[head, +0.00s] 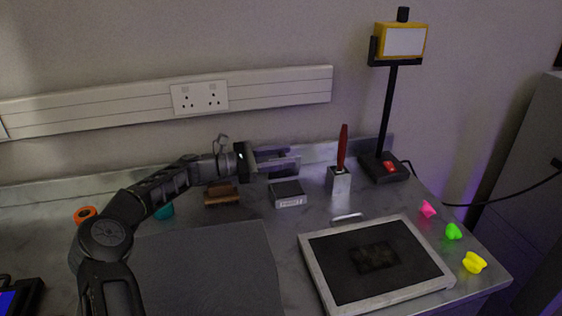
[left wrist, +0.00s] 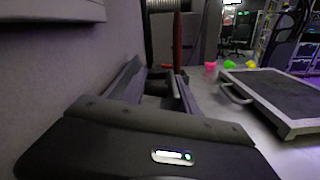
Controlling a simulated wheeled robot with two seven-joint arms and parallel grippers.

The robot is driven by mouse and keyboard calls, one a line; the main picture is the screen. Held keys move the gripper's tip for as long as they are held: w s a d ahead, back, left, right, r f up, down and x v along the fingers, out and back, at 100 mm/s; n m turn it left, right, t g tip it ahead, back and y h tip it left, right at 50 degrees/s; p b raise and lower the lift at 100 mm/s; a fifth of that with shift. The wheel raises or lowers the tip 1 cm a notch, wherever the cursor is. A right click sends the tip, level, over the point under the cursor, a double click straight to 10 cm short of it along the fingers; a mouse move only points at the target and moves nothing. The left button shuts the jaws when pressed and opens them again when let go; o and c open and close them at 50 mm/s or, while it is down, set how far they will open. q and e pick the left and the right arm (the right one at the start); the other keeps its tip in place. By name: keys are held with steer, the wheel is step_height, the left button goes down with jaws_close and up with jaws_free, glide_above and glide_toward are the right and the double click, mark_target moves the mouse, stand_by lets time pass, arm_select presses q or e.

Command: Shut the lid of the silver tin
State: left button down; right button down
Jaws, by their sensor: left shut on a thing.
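A small box with a silver front and a dark top (head: 289,199) stands at the back middle of the bench in the head view. It looks like the silver tin, but I cannot make out how its lid stands. My left gripper (head: 284,161) reaches in from the left, just above and behind this box, with its fingers pointing right. In the left wrist view its two long fingers (left wrist: 156,88) stand apart with something dark between them, which I cannot clearly make out. My right gripper is in neither view.
A metal block holding a red-handled tool (head: 341,182) stands right of the box. A silver-framed panel (head: 310,262) with a handle lies in front. A lamp (head: 389,115) stands at the back right. A brown block (head: 221,195) lies left. Small pink, green and yellow pieces lie right.

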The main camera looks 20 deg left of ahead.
arm_select(q)
steer(key=shift+s+d+r+m+b, duration=0.1)
steer(key=shift+s+r+m+b, duration=0.1)
steer(key=shift+m+b, duration=0.3)
steer(key=c, duration=1.3)
jaws_free()
steer(key=shift+o, duration=1.1)
steer(key=shift+f, duration=0.1)
steer(key=shift+s, duration=0.1)
steer(key=v, duration=0.7)
steer(key=shift+s+a+b, duration=0.2)
steer(key=shift+a+b, duration=0.1)
steer(key=shift+b, duration=0.05)
steer(key=shift+c, duration=0.3)
